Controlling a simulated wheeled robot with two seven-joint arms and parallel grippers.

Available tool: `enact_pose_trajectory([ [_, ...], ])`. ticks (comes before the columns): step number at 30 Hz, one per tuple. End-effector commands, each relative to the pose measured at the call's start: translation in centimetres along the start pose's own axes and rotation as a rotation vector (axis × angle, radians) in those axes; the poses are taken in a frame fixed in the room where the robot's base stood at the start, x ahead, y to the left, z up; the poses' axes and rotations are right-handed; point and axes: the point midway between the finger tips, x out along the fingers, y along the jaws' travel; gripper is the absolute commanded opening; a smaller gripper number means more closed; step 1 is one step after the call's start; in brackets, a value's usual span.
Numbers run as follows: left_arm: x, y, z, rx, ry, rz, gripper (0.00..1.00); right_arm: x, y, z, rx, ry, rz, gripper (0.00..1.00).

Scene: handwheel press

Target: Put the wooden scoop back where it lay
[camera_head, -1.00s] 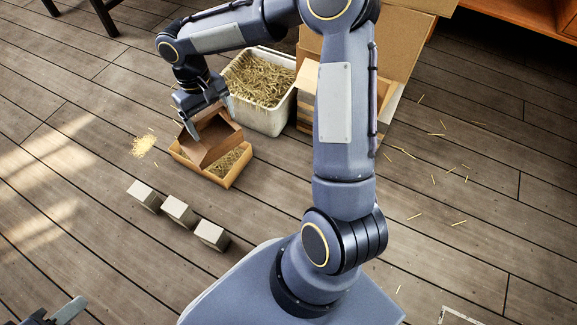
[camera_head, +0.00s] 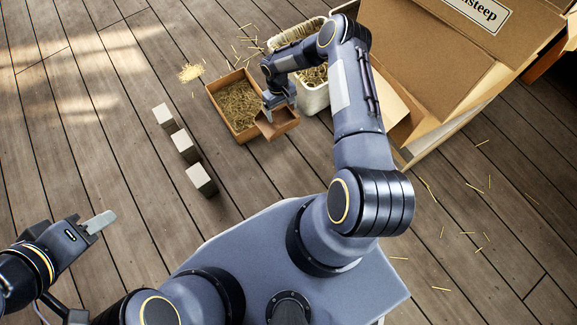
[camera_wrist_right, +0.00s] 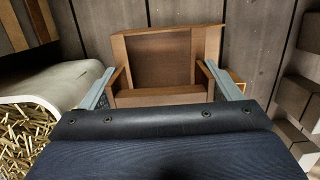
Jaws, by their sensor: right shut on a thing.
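The brown wooden scoop (camera_head: 278,123) is an open box shape. In the head view it is beside the right edge of the wooden tray (camera_head: 212,98), which holds straw. I cannot tell whether the scoop rests on the floor or hangs just above it. My right gripper (camera_head: 279,103) is shut on the scoop. In the right wrist view the scoop (camera_wrist_right: 165,60) sits between the two grey fingers (camera_wrist_right: 162,86) and looks empty. My left gripper (camera_head: 98,223) is low at the left, far from the scoop; its finger opening is unclear.
A white bin (camera_head: 318,98) with straw stands behind my right arm, next to a large cardboard box (camera_head: 440,60). Several pale blocks (camera_head: 184,146) stand in a row left of the scoop. Loose straw (camera_head: 190,72) lies on the floor. Floor between blocks and tray is clear.

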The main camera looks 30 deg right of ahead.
Motion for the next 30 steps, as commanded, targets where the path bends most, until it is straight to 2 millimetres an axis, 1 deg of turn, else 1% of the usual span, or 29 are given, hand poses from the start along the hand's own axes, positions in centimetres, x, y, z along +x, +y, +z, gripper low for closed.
enact_pose_trajectory([
  [2, 0.1, 0.0, 0.0, 0.000, 0.000, 0.000, 0.36, 0.9, -0.2, 0.7, -0.005, -0.002, 0.000, 0.54],
  [5, 0.3, -0.1, 0.2, 0.000, 0.000, 0.000, 0.36, 2.2, -0.8, 2.5, -0.007, -0.004, -0.002, 0.54],
  [13, 1.4, -0.6, 0.7, 0.000, 0.000, 0.000, 0.36, 6.1, -2.9, 8.4, -0.007, -0.004, -0.004, 0.54],
  [15, 2.0, -0.9, 1.0, 0.000, 0.000, 0.000, 0.36, 8.0, -3.2, 9.1, -0.006, -0.004, -0.003, 0.54],
  [18, 2.4, -1.1, 1.2, 0.000, 0.000, 0.000, 0.36, 9.7, -3.6, 10.1, -0.005, -0.003, -0.003, 0.54],
  [21, 2.6, -1.2, 1.3, 0.000, 0.000, 0.000, 0.36, 10.7, -3.8, 10.7, -0.004, -0.001, -0.002, 0.54],
  [26, 2.8, -1.3, 1.4, 0.000, 0.000, 0.000, 0.36, 11.4, -4.0, 11.2, -0.004, -0.001, 0.000, 0.54],
  [29, 3.1, -1.4, 1.6, 0.000, 0.000, 0.000, 0.36, 12.4, -4.2, 11.7, -0.004, -0.002, -0.002, 0.54],
  [30, 3.4, -1.6, 1.7, 0.000, 0.000, 0.000, 0.36, 13.1, -4.2, 11.7, -0.002, -0.002, -0.003, 0.54],
])
